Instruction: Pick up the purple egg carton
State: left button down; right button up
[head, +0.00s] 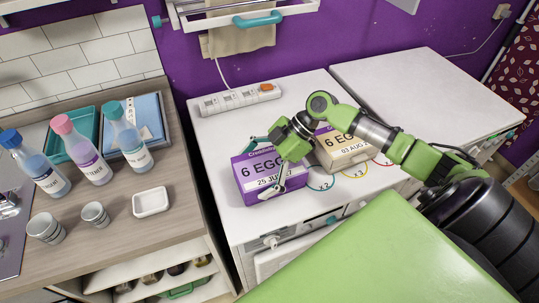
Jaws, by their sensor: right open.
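The purple egg carton (252,178) sits on the white cabinet top, with a white label reading "6 EGG" and "25 JU". A beige egg carton (340,152) stands just to its right, labelled "6 E" and "03 AUG", partly hidden by my arm. My right gripper (259,168) is open at the purple carton, one finger near its back left top edge and the other in front of its right part. I cannot tell whether the fingers touch it. My left gripper is not in view.
A white power strip (238,99) lies behind the cartons. Numbered circles (355,171) mark the cabinet top. The wooden counter at left holds several bottles (83,148), two cups (95,214) and a white dish (151,202). The white top (430,90) at right is clear.

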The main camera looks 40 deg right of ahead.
jog(key=x, duration=0.3)
jog(key=shift+d+f, duration=0.15)
jog(key=shift+d, duration=0.05)
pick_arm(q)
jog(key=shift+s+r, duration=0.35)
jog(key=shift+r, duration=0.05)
